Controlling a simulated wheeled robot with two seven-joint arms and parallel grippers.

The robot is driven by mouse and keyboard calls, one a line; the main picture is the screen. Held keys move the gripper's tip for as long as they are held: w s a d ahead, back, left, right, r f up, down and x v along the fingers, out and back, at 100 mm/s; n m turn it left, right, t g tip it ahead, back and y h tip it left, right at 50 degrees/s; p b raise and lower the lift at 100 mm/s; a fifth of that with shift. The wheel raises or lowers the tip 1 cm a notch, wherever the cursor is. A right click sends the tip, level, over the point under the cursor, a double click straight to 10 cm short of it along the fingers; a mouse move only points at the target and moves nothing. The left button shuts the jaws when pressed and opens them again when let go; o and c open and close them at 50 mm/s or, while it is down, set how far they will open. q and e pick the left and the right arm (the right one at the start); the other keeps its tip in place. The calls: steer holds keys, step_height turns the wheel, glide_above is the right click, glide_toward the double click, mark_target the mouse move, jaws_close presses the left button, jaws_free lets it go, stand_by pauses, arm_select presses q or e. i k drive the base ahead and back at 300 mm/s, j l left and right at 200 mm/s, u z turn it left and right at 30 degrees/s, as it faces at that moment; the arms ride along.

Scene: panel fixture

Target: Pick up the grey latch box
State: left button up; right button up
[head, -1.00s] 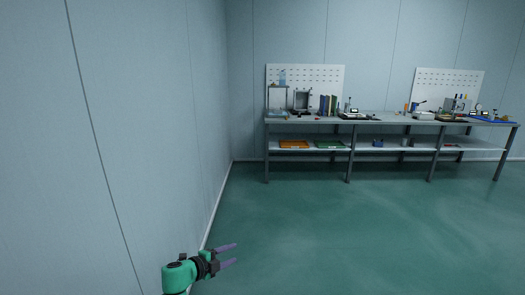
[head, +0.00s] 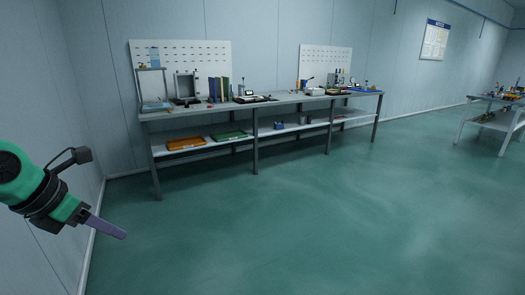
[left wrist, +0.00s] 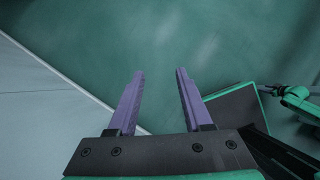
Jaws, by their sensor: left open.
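A grey box with an open front (head: 186,87) stands on the long workbench (head: 270,100) against the back wall. A smaller pale grey box (head: 315,91) sits further right on the same bench. I cannot tell at this distance which is the latch box. My left gripper (head: 122,235) is at the lower left in the head view, above the floor and far short of the bench. In the left wrist view its two purple fingers (left wrist: 160,72) stand apart with nothing between them. My right gripper is not clearly shown; only a small green and dark arm part appears at the right of the left wrist view.
The bench's lower shelf holds an orange tray (head: 186,144) and a green tray (head: 230,135). Books (head: 220,89) stand beside the open-front box. Another table (head: 495,110) is at the far right. A wall is close on the left. The green floor (head: 300,220) before the bench is clear.

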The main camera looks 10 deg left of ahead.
mark_target(153, 103)
steer(key=i+j+z, duration=0.1)
steer(key=i+j, duration=0.25)
steer(key=i+j+z, duration=0.1)
steer(key=i+j, duration=0.25)
steer(key=i+j+z, duration=0.15)
steer(key=i+j, duration=0.2)
steer(key=j, duration=0.2)
steer(key=i+j+z, duration=0.1)
steer(key=i+j, duration=0.2)
steer(key=j, duration=0.2)
steer(key=i+j+z, duration=0.1)
steer(key=i+j, duration=0.2)
steer(key=j, duration=0.2)
steer(key=i+j+z, duration=0.1)
steer(key=i+j, duration=0.15)
steer(key=j, duration=0.3)
steer(key=i+j+z, duration=0.15)
steer(key=j, duration=0.4)
steer(key=i+j+z, duration=0.1)
steer(key=i+j, duration=0.25)
steer(key=j, duration=0.2)
steer(key=i+j, duration=0.1)
steer(key=j, duration=1)
steer(key=i+j, duration=0.1)
steer(key=j, duration=0.95)
steer(key=i+j+z, duration=0.1)
steer(key=j, duration=1)
steer(key=j+z, duration=0.25)
steer(key=j, duration=0.25)
